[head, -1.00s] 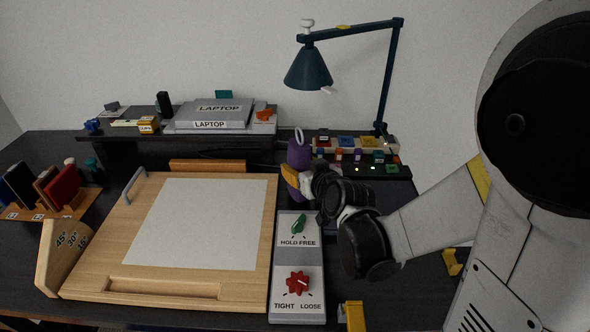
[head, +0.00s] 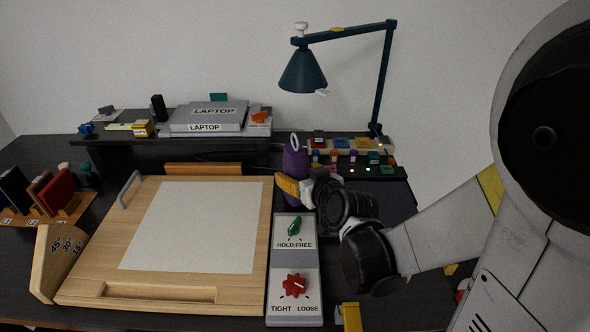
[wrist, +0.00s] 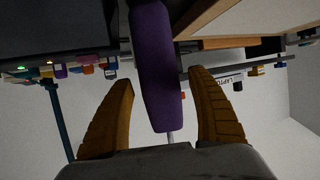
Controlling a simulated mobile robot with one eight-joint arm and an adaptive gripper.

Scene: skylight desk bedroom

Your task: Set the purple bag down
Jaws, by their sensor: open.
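The purple bag (head: 294,162) is upright, with a pale ring on top, behind the grey HOLD/FREE panel (head: 294,262) and right of the drawing board. My gripper (head: 283,181) is at the bag, its yellow finger crossing in front of it. In the wrist view the bag (wrist: 156,85) lies between the two fingers of my gripper (wrist: 161,77), with a visible gap on both sides. The gripper is open. The bag's base is largely hidden by my gripper in the head view, so its contact with the desk cannot be seen clearly.
The wooden drawing board (head: 90,270) fills the left of the desk. A teal lamp (head: 302,72) stands behind. A yellow piece (head: 350,316) is at the front edge.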

